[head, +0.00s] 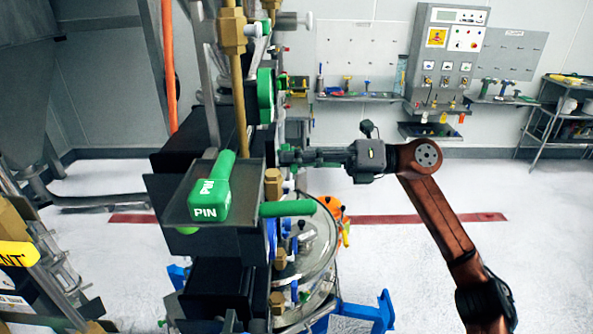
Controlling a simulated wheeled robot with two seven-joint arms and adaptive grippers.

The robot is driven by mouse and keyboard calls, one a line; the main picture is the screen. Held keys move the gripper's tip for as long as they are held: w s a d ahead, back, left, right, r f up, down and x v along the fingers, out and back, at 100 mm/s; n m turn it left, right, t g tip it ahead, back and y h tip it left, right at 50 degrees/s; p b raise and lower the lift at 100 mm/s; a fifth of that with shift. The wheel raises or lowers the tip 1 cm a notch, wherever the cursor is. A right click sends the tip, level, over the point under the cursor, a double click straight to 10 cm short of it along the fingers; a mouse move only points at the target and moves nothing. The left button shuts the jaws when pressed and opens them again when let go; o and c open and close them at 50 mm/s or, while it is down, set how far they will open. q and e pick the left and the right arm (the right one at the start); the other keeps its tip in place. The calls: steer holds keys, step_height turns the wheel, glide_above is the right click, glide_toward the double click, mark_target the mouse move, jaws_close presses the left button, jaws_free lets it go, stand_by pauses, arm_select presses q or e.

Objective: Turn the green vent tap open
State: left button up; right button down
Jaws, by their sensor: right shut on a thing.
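My right gripper (290,156) reaches in from the right, its fingers pointing left at the side of the dark metal column. It is shut on a small part there, which looks like the green vent tap; the fingers hide most of it, so I cannot tell its angle. A green bar handle (288,208) sticks out to the right just below the gripper. A green block handle marked PIN (212,190) lies in a grey tray (240,243) left of it. A green ring fitting (266,95) is higher on the column. My left gripper is not in view.
Brass fittings (232,31) and an orange pipe (169,60) rise at the upper left. A round steel vessel (312,250) on a blue frame (362,310) stands below the gripper. A control panel (446,55) and shelves line the back wall. The floor at right is clear.

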steer(key=n+b, duration=0.1)
steer(key=s+n+b, duration=0.1)
steer(key=n, duration=0.1)
steer(key=n+b, duration=0.1)
steer(key=shift+s+r+n, duration=0.3)
steer(key=shift+s+r, duration=0.05)
steer(key=shift+s, duration=0.05)
steer(key=shift+s+a+r+n+b, duration=0.1)
steer(key=shift+s+n+b, duration=0.25)
steer(key=shift+n, duration=0.4)
steer(key=shift+s+d+r+n+b, duration=0.1)
steer(key=shift+s+n+b, duration=0.2)
steer(key=shift+n+b, duration=0.3)
steer(key=shift+s+a+r+n+b, duration=0.1)
steer(key=shift+s+n+b, duration=0.2)
steer(key=shift+n, duration=0.55)
steer(key=c, duration=1.8)
jaws_free()
steer(key=shift+c, duration=0.2)
steer(key=d, duration=1.2)
steer(key=shift+s, duration=0.25)
